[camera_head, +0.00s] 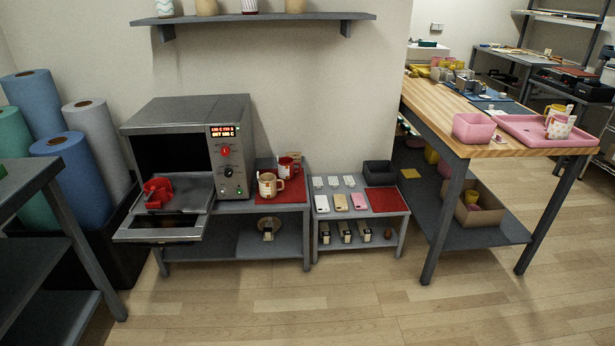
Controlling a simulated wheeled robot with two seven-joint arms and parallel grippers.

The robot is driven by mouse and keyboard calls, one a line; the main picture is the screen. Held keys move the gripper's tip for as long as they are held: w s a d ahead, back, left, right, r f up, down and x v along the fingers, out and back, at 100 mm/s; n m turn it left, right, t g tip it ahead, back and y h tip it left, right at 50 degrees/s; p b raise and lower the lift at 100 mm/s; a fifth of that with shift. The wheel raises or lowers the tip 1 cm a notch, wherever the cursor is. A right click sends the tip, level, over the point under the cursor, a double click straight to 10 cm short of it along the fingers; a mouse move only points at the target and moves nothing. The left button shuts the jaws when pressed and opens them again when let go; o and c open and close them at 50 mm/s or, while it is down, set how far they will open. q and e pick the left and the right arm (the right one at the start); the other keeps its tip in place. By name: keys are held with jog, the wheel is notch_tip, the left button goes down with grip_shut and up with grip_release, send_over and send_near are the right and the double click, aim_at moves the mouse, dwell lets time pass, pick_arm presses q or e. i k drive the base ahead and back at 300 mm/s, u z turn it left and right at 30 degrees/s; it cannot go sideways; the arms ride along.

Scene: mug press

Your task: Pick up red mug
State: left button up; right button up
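A red mug (289,165) with some white on it stands at the back of a red mat (295,197) on a low grey table. A beige mug (269,186) with a pattern and a handle on its right side stands in front of it and hides part of it. To their left is a grey press machine (190,118) with a lit red display. Its front is open, and a red holder-like part (158,193) sits on the pulled-out tray (172,228). Neither of my grippers shows in the head view.
A smaller low table (322,213) with phone cases and a second red mat (386,200) adjoins on the right. A wooden-top table (460,122) carries a pink tray (540,128). A dark shelf unit (45,230) and rolls (70,170) stand left. The wooden floor (290,305) in front is clear.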

aim_at(284, 160)
jog(key=z, duration=0.5)
jog(key=i, duration=3.4)
jog(key=u, duration=2.65)
